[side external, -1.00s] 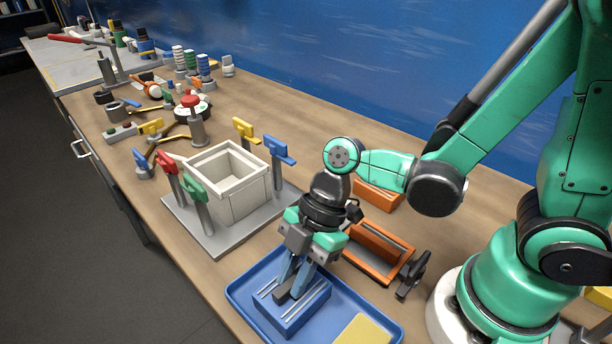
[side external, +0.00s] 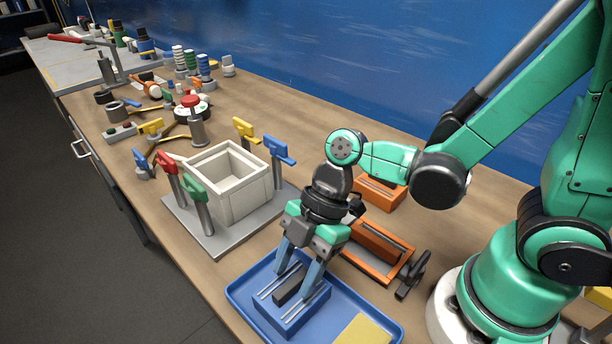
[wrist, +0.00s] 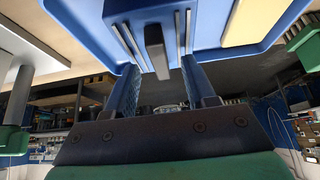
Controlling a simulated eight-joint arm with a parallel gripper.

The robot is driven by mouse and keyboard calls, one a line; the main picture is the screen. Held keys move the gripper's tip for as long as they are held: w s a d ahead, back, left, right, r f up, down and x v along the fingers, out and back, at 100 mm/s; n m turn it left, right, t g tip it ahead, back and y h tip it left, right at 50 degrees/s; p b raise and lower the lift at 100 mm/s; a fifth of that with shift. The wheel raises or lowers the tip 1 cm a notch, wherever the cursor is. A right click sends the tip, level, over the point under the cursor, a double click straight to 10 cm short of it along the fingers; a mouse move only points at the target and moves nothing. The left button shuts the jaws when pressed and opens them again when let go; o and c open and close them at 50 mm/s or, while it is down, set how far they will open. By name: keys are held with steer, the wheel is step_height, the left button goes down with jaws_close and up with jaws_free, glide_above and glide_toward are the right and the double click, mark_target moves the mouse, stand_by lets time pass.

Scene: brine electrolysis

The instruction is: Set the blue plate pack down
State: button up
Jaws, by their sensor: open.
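The blue plate pack (side external: 292,307) sits in the blue tray (side external: 238,303) at the bottom of the side view, with a dark handle bar (side external: 289,287) and thin grey plates on top. My gripper (side external: 297,272) is right above it, pointing down, its two blue fingers spread on either side of the handle and apart from it. In the wrist view, the pack (wrist: 183,38) and its handle (wrist: 156,55) show between the open fingers (wrist: 163,88), and nothing is gripped. The pack looks level in the tray. Its underside is hidden.
A yellow pad (side external: 364,332) lies in the tray to the right of the pack. An orange frame (side external: 380,252) and a dark clamp-like piece (side external: 413,275) are just behind. A white open box (side external: 226,187) with coloured-handled posts stands to the left.

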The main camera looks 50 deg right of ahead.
steer(key=v, duration=1.1)
steer(key=w+d+m+t+h, duration=0.4)
steer(key=d+m+t+h, duration=0.2)
steer(key=m, duration=1.2)
steer(key=shift+w+d+f+t, duration=0.2)
steer(key=shift+d+f+t, duration=0.3)
steer(key=shift+d, duration=0.5)
